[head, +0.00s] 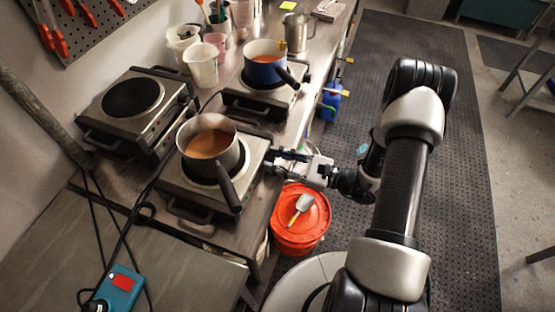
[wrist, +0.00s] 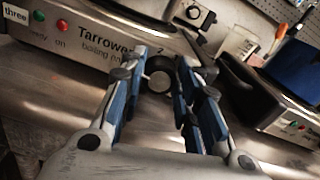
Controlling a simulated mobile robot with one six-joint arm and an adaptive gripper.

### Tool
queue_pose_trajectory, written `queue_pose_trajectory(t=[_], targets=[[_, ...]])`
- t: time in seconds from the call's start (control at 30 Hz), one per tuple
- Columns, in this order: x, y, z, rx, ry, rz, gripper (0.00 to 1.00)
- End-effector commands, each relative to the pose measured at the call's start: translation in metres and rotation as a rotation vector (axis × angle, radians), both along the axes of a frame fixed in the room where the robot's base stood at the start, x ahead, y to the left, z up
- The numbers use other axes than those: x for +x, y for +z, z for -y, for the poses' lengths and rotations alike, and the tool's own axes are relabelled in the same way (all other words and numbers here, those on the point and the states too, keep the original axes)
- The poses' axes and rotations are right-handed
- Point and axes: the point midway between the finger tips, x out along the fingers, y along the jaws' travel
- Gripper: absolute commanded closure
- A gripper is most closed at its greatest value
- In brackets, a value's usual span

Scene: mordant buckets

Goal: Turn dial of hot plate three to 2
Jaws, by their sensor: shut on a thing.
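Hot plate three (head: 176,192) is the nearest steel plate on the bench in the head view. A steel pot (head: 240,158) of orange-brown liquid stands on it. Its front panel (wrist: 70,38) fills the upper left of the wrist view, with a "three" label (wrist: 15,13) at the left end. My gripper (head: 280,156) is at the panel's right side, and its blue-lined fingers (wrist: 160,72) are shut on the round dial (wrist: 158,82). A "2" (wrist: 160,50) shows just above the dial. The dial's pointer cannot be made out, and the head view hides the dial.
The pot's dark handle (head: 229,188) juts out near my gripper. A red bucket (head: 296,236) with a scoop stands on the floor below my gripper.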

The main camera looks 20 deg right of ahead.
Motion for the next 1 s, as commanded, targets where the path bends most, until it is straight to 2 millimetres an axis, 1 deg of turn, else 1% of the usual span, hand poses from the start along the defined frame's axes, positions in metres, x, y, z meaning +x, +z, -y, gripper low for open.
queue_pose_trajectory(t=[0.27,0.47,1.0], targets=[[0.0000,0.0002,0.0001,0.021,0.000,-0.029,0.94],[0.0002,0.0010,0.0003,0.081,0.000,-0.114,0.94],[0.0012,0.0009,0.0010,0.371,0.000,-0.512,0.94]])
